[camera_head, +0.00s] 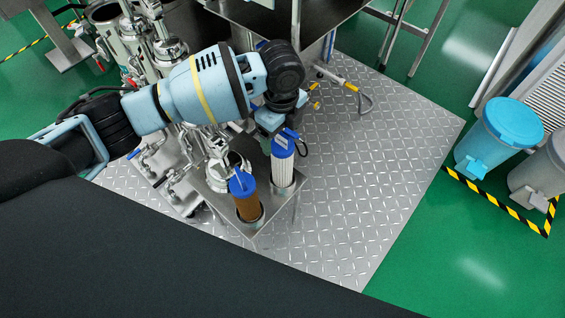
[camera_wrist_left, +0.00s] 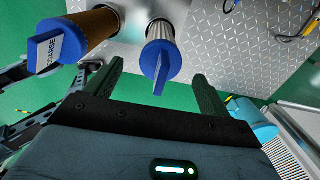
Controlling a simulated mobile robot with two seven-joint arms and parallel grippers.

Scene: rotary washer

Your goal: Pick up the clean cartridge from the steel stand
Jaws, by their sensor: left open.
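The clean cartridge (camera_head: 283,172) is white and pleated with a blue cap, and stands upright in the steel stand (camera_head: 273,207). In the left wrist view its blue cap (camera_wrist_left: 160,60), with a raised fin, faces the camera. A brown used cartridge (camera_head: 247,206), also blue-capped, stands beside it; it shows at upper left in the left wrist view (camera_wrist_left: 85,33). My left gripper (camera_wrist_left: 158,88) is open, its dark fingers either side of the white cartridge's fin and apart from it. In the head view, my left wrist partly hides the gripper. My right gripper is not in view.
Steel piping and vessels (camera_head: 150,45) stand left of the stand. A hose with a yellow fitting (camera_head: 350,86) lies on the diamond-plate floor (camera_head: 370,160), which is otherwise largely clear. A blue bin (camera_head: 505,135) and a grey bin stand at far right.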

